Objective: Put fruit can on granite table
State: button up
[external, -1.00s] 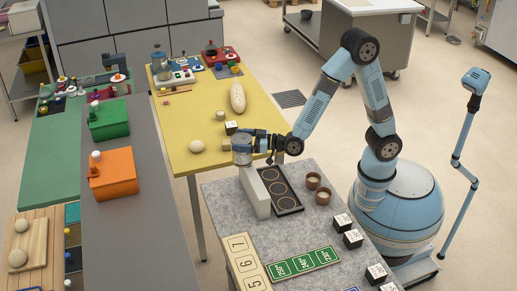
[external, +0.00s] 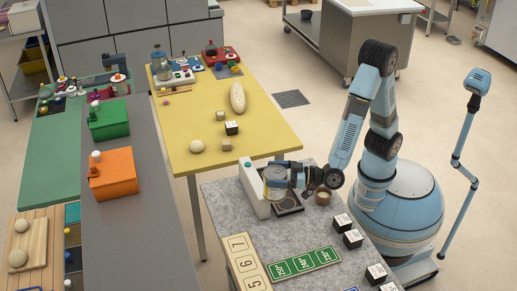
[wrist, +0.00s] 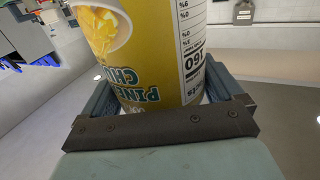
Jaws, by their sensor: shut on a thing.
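The fruit can (external: 275,182) is held on its side of my arm above or at the granite table (external: 222,205), by the white upright block and over the black tray. In the wrist view the can (wrist: 150,50) is yellow and white with a pineapple chunks label, upside down in the picture. My gripper (external: 284,178) is shut around it, with a jaw on either side. I cannot tell whether the can's base touches the tray or is in the air.
A white block (external: 250,185) stands left of the can. The black tray (external: 290,205) is partly hidden by the can and gripper. A brown cup (external: 323,196) stands to the right. Bare granite lies at the left.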

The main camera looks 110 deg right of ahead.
jog(key=s+a, duration=0.5)
jog(key=a, duration=0.2)
notch_tip(320, 180, down, 15)
jog(key=shift+f+y, duration=0.15)
jog(key=shift+y, duration=0.15)
dwell(0.8)
jog(key=shift+w, duration=0.1)
jog(key=o, duration=1.6)
jog(key=shift+f, duration=0.1)
jog(key=shift+o, duration=0.6)
